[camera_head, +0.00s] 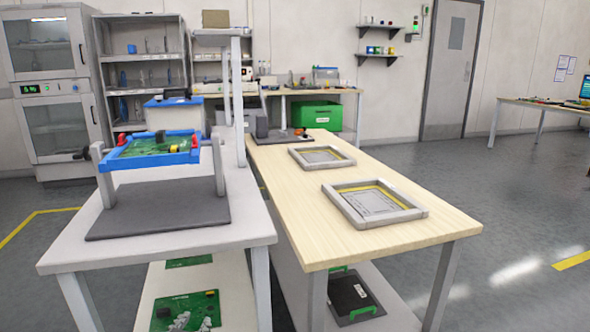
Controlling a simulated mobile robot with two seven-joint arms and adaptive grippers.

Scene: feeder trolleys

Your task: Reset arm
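My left gripper (194,321) shows only at the bottom edge, left of centre, where its two grey fingertips poke up. The tips stand a little apart with nothing seen between them. Behind them in the picture is a green circuit board (172,309) on the lower shelf of the left trolley. The rest of the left arm is cut off by the frame. My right gripper and arm are not in view.
A grey trolley (250,226) at left bears a blue-framed circuit board (128,160) on a stand. Beside it, a wooden-topped table (300,232) bears two grey frames (408,213). Shelving and a cabinet (48,85) line the back wall. Open floor (500,230) lies at right.

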